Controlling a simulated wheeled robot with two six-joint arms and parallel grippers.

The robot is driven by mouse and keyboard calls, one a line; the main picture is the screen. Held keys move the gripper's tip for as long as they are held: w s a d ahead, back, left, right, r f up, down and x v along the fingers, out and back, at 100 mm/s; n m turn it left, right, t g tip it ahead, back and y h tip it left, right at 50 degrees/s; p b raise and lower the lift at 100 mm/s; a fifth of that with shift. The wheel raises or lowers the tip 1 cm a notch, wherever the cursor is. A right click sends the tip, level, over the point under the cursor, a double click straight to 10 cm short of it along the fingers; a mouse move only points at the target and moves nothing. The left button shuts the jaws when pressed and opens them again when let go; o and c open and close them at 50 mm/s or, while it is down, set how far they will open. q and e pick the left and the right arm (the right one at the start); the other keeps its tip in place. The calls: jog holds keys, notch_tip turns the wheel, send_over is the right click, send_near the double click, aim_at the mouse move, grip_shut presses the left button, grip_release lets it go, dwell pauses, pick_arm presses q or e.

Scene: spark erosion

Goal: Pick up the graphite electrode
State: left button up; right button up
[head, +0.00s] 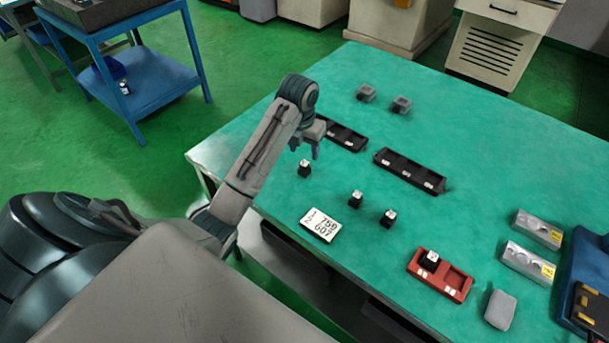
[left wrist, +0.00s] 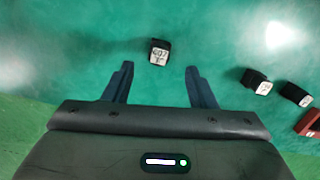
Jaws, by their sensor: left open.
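Several small black blocks with white labelled tops look like graphite electrodes. One block (head: 304,169) stands alone below my left gripper (head: 305,150). In the left wrist view this block (left wrist: 158,53) has a label that seems to read 607. It lies just beyond the open, empty fingers of the left gripper (left wrist: 159,70), centred between them and apart from both. Two more blocks (head: 356,198) (head: 388,218) stand to the right on the table, and another (head: 430,259) sits in the left part of a red tray (head: 456,284). My right gripper is not in view.
A white card (head: 321,225) reading 1 758, 2 607 lies near the front edge of the green table (head: 480,150). Black trays (head: 409,171) (head: 346,136) and two grey blocks (head: 366,93) (head: 401,104) lie farther back. Metal blocks (head: 528,262) and a blue tray (head: 585,270) stand right.

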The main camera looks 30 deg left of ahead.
aim_at(304, 163)
pick_arm(q)
jog(key=shift+f+b, duration=0.35)
jog(key=shift+f, duration=0.35)
jog(key=shift+f+b, duration=0.45)
jog(key=shift+f, duration=0.25)
jog(key=shift+f+p, duration=0.3)
jog(key=shift+p, duration=0.4)
jog(key=shift+w+f, duration=0.2)
jog(key=shift+f, duration=1)
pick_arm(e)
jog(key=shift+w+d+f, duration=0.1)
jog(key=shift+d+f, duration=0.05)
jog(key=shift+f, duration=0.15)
pick_arm(q)
jog(key=c, duration=1)
